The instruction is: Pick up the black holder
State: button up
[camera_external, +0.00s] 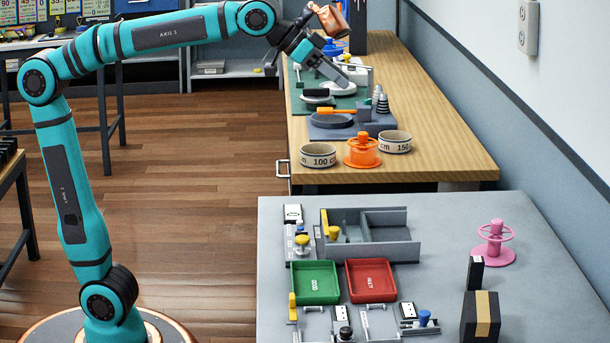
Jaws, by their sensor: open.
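I cannot tell for certain which item is the black holder. A small upright black block (476,274) with a pale mark on top stands at the right of the grey table. In front of it is a larger black box (469,318) with a tan band. A tall dark item (357,32) stands at the far end of the wooden bench. My gripper (346,82) is open, pointing down to the right over the far half of the bench, well away from the two near black items. Its fingertips overlap small grey parts there, so contact is unclear.
The wooden bench (440,150) carries two printed rings (318,155), an orange spool (362,152) and grey fixtures. The grey table (350,202) holds a grey divided tray (412,250), green (315,290) and red (371,293) trays and a pink spool (494,250). The wall borders the right.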

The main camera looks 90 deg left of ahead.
jog(key=w+d+g, duration=0.2)
jog(key=w+d, duration=0.3)
jog(key=w, duration=0.3)
jog(key=g+y, duration=0.2)
jog(key=g, duration=0.6)
send_over(477, 259)
notch_tip(477, 259, down, 16)
jog(key=r, duration=0.1)
jog(key=shift+m, duration=0.4)
notch_tip(477, 259, down, 12)
jog(key=shift+a+f, duration=0.1)
jog(key=shift+f, duration=2.8)
jog(key=c, duration=1.1)
